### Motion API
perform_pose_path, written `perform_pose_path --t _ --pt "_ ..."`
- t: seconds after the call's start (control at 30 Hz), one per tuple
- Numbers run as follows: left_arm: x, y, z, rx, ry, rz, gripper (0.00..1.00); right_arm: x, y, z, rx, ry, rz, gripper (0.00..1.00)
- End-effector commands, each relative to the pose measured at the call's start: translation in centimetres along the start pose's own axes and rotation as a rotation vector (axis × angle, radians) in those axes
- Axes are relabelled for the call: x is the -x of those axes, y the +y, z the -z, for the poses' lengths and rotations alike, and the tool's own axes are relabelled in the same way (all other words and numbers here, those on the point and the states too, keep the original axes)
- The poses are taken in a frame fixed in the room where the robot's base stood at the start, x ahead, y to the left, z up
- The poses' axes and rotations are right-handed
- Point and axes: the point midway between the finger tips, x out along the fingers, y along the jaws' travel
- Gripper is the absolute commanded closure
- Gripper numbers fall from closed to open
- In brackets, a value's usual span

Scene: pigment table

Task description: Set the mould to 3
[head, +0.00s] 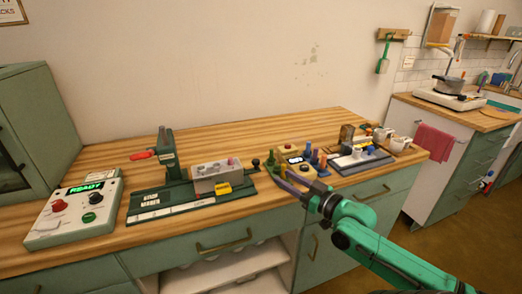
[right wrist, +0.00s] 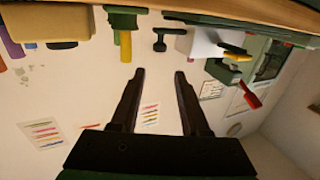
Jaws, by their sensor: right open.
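The mould appears to be the pale grey block (head: 212,175) with a yellow tab (head: 223,188), on a long dark green base (head: 165,206) with white scale plates. A black-knobbed rod (head: 255,163) stands at its right end. In the right wrist view, which looks upside down, the block (right wrist: 200,43) and the dark knob (right wrist: 160,46) are near the top. I cannot read a setting. My right gripper (head: 287,184) is open and empty at the table's front edge, right of the block and apart from it. Its two fingers (right wrist: 159,74) are spread. My left gripper is out of view.
A press (head: 168,155) with a red handle stands behind the base. A control box (head: 75,210) with a lit green display is at left. A yellow box (head: 295,158) and coloured bottles stand just beyond my right gripper. The back of the table is clear.

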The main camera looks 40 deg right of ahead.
Motion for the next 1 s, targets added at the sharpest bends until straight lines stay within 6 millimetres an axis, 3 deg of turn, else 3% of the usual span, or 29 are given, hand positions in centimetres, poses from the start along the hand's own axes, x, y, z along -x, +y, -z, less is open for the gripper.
perform_pose_path --t 0.6,0.97,1.0 --pt "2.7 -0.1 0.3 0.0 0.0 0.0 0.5 -10.1 0.2 0.1 -0.002 0.007 -0.004 0.54" --pt "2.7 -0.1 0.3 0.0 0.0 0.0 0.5 -11.2 0.1 -0.1 0.0 0.004 -0.003 0.54" --pt "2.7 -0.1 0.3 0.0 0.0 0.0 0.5 -11.2 0.1 -0.1 0.0 0.004 -0.003 0.62"
